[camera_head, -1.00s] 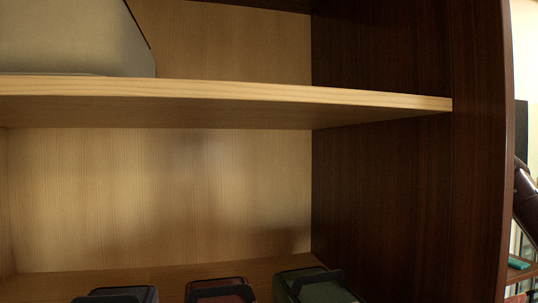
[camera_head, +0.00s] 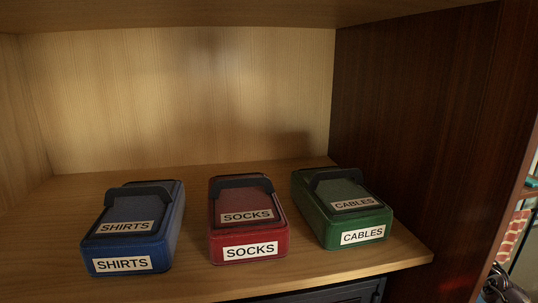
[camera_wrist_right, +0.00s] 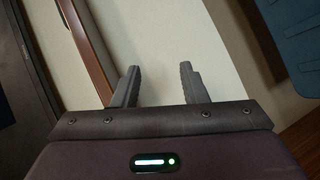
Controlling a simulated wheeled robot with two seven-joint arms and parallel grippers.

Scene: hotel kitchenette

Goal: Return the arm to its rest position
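My right gripper (camera_wrist_right: 158,88) shows in the right wrist view with its two dark fingers apart and nothing between them. It faces a pale surface. In the head view only a small dark piece, perhaps part of my right arm, shows at the lower right corner; the gripper itself cannot be made out there. My left gripper is in neither view.
A wooden shelf (camera_head: 300,278) holds a blue SHIRTS box (camera_head: 135,228), a red SOCKS box (camera_head: 245,222) and a green CABLES box (camera_head: 342,208). A dark wood side panel (camera_head: 420,130) stands to their right. A blue object (camera_wrist_right: 292,35) is at the wrist view's upper right.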

